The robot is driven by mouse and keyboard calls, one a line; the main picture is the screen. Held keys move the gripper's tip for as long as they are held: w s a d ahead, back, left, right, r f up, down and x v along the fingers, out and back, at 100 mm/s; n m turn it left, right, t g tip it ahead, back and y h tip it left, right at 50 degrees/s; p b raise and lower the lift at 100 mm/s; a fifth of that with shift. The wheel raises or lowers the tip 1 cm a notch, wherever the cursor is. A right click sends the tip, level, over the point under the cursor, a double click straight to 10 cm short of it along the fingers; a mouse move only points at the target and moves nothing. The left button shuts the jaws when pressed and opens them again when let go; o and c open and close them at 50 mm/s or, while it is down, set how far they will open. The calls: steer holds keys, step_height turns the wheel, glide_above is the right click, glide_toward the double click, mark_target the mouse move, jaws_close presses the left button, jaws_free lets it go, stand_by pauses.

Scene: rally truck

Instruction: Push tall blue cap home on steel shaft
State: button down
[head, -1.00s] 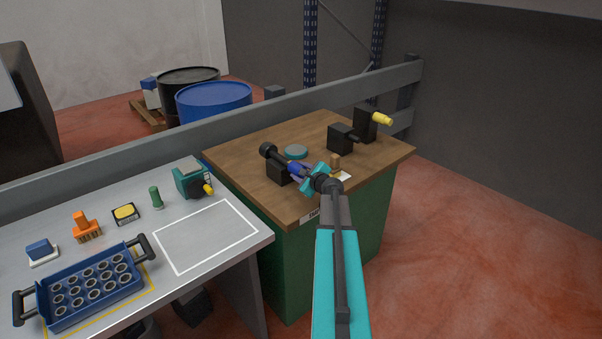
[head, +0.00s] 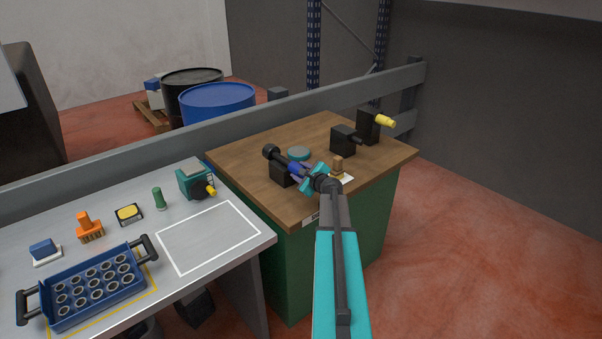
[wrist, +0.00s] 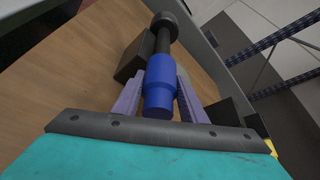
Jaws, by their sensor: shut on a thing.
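The tall blue cap (wrist: 159,86) is between the two purple fingers of my gripper (wrist: 160,95) in the wrist view, and the gripper is shut on it. The cap is in line with a dark shaft (wrist: 163,40) that ends in a wider round black knob. The cap's far end meets the shaft; how deep the shaft sits inside is hidden. In the head view the cap (head: 295,168) shows small beside my gripper (head: 302,171), at the black block (head: 282,175) that carries the shaft on the wooden bench top.
On the wooden bench top (head: 240,165) stand a grey-teal disc (head: 299,153), a small tan peg (head: 338,165) and two black blocks, one with a yellow cap (head: 386,121). The grey table (head: 205,237) at left holds a blue tray (head: 118,292) and several small items.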

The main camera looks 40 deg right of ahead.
steer(key=shift+w, duration=0.15)
steer(key=c, duration=1)
jaws_free()
steer(key=shift+b+v, duration=1.75)
steer(key=shift+v, duration=5.15)
